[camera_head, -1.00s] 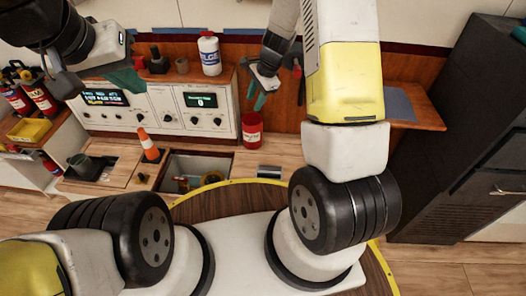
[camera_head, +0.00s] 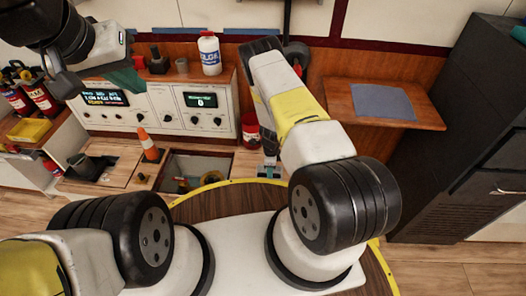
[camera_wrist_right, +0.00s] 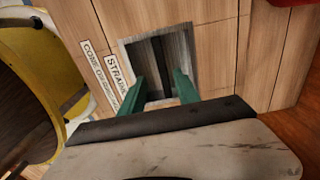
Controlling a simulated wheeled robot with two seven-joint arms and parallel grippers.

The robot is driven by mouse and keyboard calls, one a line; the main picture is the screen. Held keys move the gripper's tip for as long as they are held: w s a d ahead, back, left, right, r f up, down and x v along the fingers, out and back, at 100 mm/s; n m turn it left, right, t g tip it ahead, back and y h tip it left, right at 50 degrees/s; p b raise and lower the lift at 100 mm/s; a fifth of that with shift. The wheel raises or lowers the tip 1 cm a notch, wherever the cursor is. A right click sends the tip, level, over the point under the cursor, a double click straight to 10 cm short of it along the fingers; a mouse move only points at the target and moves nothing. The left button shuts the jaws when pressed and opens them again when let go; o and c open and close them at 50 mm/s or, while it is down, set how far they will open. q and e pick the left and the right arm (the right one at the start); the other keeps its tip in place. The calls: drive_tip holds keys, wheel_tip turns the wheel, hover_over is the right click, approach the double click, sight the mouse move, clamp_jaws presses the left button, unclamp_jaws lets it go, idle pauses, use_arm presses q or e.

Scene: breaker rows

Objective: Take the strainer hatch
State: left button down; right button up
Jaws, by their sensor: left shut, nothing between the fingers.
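My left gripper (camera_head: 64,82) is shut and empty at upper left.
A red can (camera_head: 251,131) stands close behind the gripper. The control panel (camera_head: 155,108) and a wooden shelf (camera_head: 385,103) flank the arm.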

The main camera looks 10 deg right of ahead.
drive_tip(key=f, duration=0.4)
drive_tip(key=shift+w+a+f, duration=0.15)
drive_tip(key=shift+w+f, duration=0.1)
drive_tip(key=shift+w, duration=0.15)
clamp_jaws()
drive_tip(key=shift+w+r, duration=0.1)
idle(0.9)
